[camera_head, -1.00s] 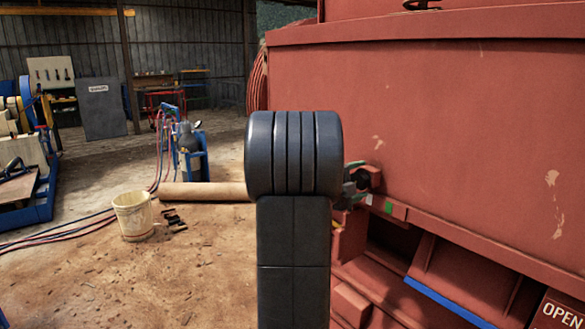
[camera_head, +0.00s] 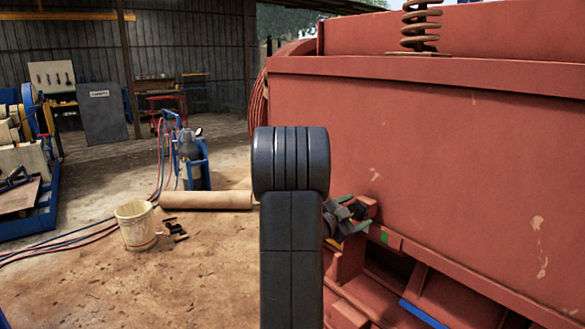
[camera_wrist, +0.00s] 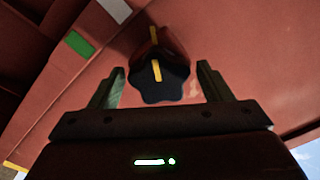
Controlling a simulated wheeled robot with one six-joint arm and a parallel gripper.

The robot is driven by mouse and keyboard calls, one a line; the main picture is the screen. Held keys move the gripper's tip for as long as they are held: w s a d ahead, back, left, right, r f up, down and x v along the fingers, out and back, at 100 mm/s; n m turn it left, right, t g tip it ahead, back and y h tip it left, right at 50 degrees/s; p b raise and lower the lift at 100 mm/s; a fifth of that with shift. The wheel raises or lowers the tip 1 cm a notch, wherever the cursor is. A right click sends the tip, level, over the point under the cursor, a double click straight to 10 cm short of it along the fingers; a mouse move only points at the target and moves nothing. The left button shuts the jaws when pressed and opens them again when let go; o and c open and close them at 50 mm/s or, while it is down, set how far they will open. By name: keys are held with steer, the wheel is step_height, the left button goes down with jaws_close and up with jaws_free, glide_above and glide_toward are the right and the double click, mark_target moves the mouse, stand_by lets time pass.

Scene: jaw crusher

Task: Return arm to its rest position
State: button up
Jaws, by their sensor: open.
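My gripper (camera_head: 345,219) shows just right of my dark arm, close to the side of the red crusher (camera_head: 450,150). In the wrist view my gripper (camera_wrist: 158,84) is open, with one finger on each side of a dark lobed knob (camera_wrist: 150,92) with a yellow stripe. Gaps show between the knob and both fingers, and nothing is held. The knob sits on a red mount on the crusher. From the head view, my arm hides part of the area beside the gripper.
A coil spring (camera_head: 421,28) tops the crusher. Open floor lies left of my arm.

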steer(key=shift+r+n+p, duration=0.25)
steer(key=shift+n+p, duration=0.75)
steer(key=shift+p, duration=0.25)
steer(key=shift+f+n+p, duration=0.15)
steer(key=shift+n+p, duration=0.65)
steer(key=shift+p, duration=0.15)
steer(key=shift+f, duration=0.1)
